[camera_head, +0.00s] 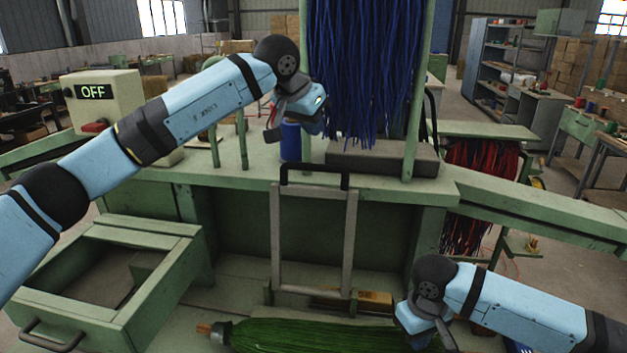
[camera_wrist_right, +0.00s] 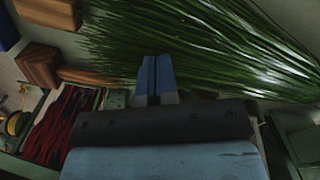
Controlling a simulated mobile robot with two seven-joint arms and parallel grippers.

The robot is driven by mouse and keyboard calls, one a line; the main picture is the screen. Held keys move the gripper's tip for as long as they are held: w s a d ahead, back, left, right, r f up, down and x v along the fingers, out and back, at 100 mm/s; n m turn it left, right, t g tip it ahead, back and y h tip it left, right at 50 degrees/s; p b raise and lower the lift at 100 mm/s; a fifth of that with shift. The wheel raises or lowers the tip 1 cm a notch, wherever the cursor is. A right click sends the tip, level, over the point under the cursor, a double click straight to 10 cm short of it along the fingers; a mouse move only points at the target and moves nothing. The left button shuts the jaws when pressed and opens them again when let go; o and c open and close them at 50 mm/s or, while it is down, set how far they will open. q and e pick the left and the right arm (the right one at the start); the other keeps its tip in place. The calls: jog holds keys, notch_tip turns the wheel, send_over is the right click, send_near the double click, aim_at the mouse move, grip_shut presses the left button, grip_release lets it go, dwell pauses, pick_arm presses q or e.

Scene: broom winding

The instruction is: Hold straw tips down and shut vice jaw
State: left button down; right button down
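A green straw bundle (camera_head: 320,336) lies low at the front in the head view, with a wooden handle end (camera_head: 204,329) at its left. Its green strands (camera_wrist_right: 200,45) fan out in the right wrist view. My right gripper (camera_head: 424,326) is at the bundle's right end. Its blue fingers (camera_wrist_right: 156,72) look together against the strands; contact is unclear. A grey frame with a black handle (camera_head: 352,240) stands upright at the bench front, possibly the vice jaw. My left gripper (camera_head: 291,125) is at the top of a blue cylinder (camera_head: 290,146); its finger opening is unclear.
Blue strands (camera_head: 365,70) hang above a dark grey block (camera_head: 385,158) on the green bench. An open drawer (camera_head: 105,268) juts out at left. A control box (camera_head: 100,100) reads OFF. Red strands (camera_head: 478,165) hang at right. Wooden blocks (camera_head: 375,301) lie behind the straw.

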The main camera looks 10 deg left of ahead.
jog(key=shift+f, duration=0.25)
jog(key=shift+f, duration=0.3)
pick_arm(q)
jog(key=shift+r, duration=0.15)
pick_arm(e)
jog(key=shift+r, duration=0.1)
